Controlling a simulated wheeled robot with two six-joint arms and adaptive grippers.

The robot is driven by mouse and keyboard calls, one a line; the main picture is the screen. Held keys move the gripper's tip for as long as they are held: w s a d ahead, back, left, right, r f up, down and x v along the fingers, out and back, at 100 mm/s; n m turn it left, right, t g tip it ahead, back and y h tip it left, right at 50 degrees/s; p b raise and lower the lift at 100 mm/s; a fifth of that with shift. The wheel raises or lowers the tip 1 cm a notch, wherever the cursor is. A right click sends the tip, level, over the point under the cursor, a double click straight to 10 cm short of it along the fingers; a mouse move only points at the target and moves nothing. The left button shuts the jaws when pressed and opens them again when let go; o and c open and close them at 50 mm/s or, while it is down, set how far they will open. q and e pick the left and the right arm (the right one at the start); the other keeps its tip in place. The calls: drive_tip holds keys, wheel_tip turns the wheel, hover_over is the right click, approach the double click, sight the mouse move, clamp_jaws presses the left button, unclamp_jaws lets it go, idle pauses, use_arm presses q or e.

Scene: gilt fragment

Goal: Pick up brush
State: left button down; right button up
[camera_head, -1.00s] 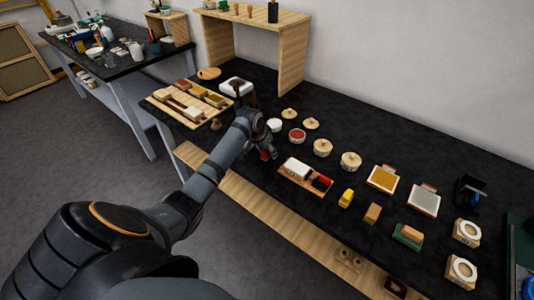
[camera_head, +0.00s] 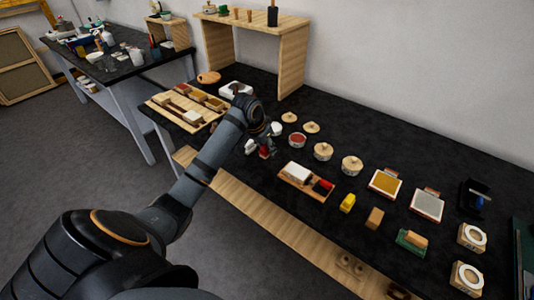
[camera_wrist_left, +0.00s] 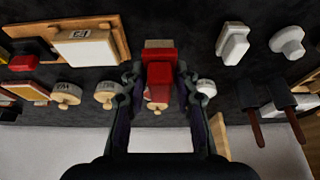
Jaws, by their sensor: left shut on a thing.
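My left gripper (camera_head: 263,148) is over the black table in the head view. In the left wrist view its two fingers (camera_wrist_left: 159,82) are shut on a red brush-like thing (camera_wrist_left: 158,76) with a pale end. A bit of this red brush also shows at the gripper in the head view (camera_head: 264,152). Its underside is hidden, and I cannot tell whether it touches the table. My right gripper is not in view.
A wooden tray (camera_head: 283,179) with a white block and a red thing lies right of the gripper. Several lidded pots (camera_head: 323,151) stand behind it. A white thing (camera_head: 250,146) is close on its left. A wooden shelf (camera_head: 292,62) stands at the back.

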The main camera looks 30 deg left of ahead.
use_arm(q)
drive_tip(key=s+d+r+b, duration=0.1)
drive_tip(key=s+d+r, duration=0.4)
drive_tip(key=s, duration=0.4)
drive_tip(key=shift+d+r, duration=0.3)
drive_tip(key=shift+r, duration=0.05)
drive_tip(key=c, duration=1.6)
unclamp_jaws()
drive_tip(key=c, duration=0.4)
